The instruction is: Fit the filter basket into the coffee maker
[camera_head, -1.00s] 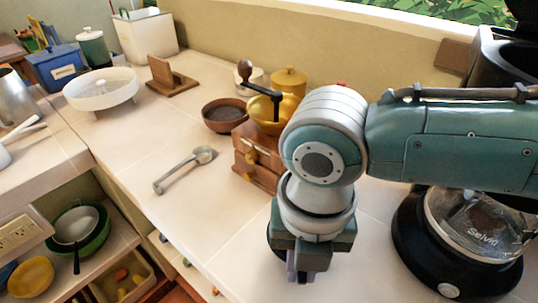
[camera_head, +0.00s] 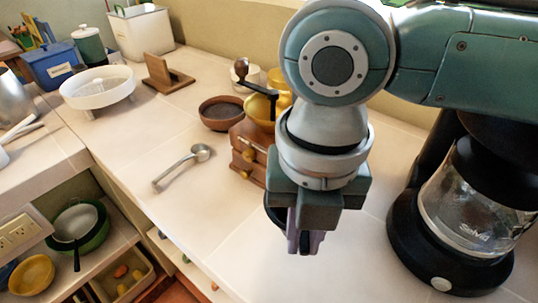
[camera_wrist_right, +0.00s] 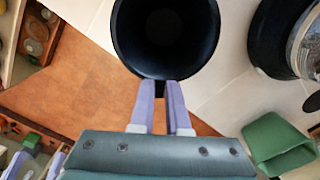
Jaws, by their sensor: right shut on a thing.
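My right gripper (camera_head: 305,243) points down over the counter, left of the coffee maker. It is shut on the wall of the filter basket, a black round cup. In the head view the gripper hides most of the basket (camera_head: 273,209). In the right wrist view the basket (camera_wrist_right: 126,42) shows its open round mouth, and both fingers (camera_wrist_right: 160,97) pinch its near rim. The black coffee maker (camera_head: 452,262) with its glass carafe (camera_head: 470,210) stands at the right. My arm covers its upper part.
A wooden grinder (camera_head: 245,152), brown bowl (camera_head: 222,116) and metal scoop (camera_head: 182,166) lie left of the gripper. A white strainer (camera_head: 98,90) stands farther back. A green object (camera_wrist_right: 278,143) shows in the right wrist view. Counter between gripper and coffee maker looks clear.

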